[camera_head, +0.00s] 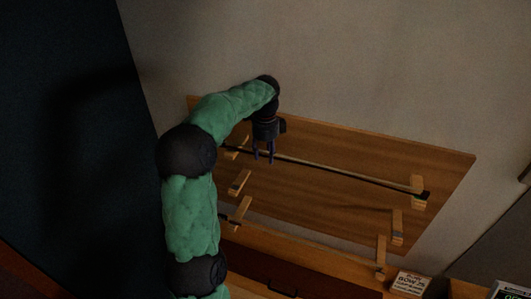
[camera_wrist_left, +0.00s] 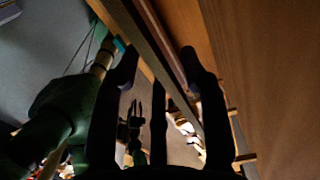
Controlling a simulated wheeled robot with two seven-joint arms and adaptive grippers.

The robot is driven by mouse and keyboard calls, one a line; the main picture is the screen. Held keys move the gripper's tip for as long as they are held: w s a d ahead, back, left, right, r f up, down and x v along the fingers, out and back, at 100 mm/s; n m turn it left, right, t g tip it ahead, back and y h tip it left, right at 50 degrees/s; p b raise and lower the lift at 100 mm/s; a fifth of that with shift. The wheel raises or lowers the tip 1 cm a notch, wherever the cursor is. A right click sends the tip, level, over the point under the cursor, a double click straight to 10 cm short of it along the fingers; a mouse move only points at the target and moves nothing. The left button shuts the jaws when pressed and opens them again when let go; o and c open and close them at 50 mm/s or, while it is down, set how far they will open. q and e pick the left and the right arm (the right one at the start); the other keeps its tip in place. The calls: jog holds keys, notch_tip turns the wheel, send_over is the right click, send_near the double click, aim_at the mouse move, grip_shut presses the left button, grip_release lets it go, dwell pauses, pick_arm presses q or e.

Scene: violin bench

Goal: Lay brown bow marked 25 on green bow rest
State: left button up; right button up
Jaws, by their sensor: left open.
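A long thin bow (camera_head: 330,169) lies across the upper pair of wooden pegs on the brown board, its dark end at the right peg. No number is readable on it. My left gripper (camera_head: 264,158) points down at the bow's left part, with its fingers open. In the left wrist view, the open fingers (camera_wrist_left: 158,65) stand on either side of a long bar, apparently the bow (camera_wrist_left: 160,65); contact cannot be told. I cannot pick out a green bow rest. A dark forked shape low in the wrist view may be my right gripper (camera_wrist_left: 135,122); its jaws are unclear.
A card with dark print (camera_head: 410,283) stands at the lower right.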

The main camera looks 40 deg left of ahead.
pick_arm(q)
notch_tip(320, 180, up, 12)
dwell(0.5)
